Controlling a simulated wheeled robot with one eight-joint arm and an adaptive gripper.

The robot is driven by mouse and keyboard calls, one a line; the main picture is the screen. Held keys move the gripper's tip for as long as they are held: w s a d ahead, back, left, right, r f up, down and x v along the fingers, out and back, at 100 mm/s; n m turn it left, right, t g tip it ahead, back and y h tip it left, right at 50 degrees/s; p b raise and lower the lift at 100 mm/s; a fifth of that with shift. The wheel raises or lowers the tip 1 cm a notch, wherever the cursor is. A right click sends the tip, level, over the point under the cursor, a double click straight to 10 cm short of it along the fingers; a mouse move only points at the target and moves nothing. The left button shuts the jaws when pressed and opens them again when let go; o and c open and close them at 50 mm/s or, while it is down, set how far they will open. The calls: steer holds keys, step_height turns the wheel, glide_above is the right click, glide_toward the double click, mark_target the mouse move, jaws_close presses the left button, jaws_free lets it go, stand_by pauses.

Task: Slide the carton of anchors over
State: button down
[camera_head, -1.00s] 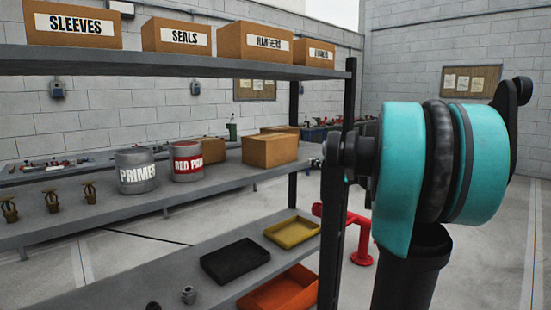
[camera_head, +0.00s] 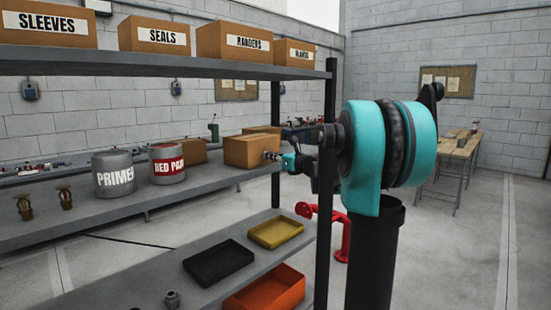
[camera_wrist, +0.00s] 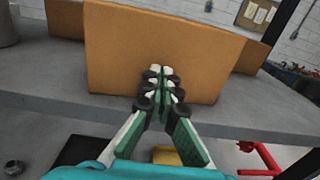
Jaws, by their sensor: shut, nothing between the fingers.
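A plain brown carton (camera_head: 250,151) stands on the middle shelf near its right end, with no label showing on the sides I see. It fills the middle of the wrist view (camera_wrist: 130,45). My gripper (camera_head: 270,156) is at the carton's right side, reaching in past the shelf post. In the wrist view my fingers (camera_wrist: 160,74) are shut together, empty, with their tips against or just short of the carton's face; I cannot tell which. The label on the rightmost top-shelf carton (camera_head: 290,50) is too small to read surely.
Two more brown cartons (camera_head: 190,151) (camera_head: 262,129) stand behind. The dark shelf post (camera_head: 326,200) is close to my arm. Trays (camera_head: 275,233) lie on the lower shelf.

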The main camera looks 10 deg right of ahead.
steer(key=shift+w, duration=0.1)
steer(key=x, duration=0.7)
stand_by(0.5)
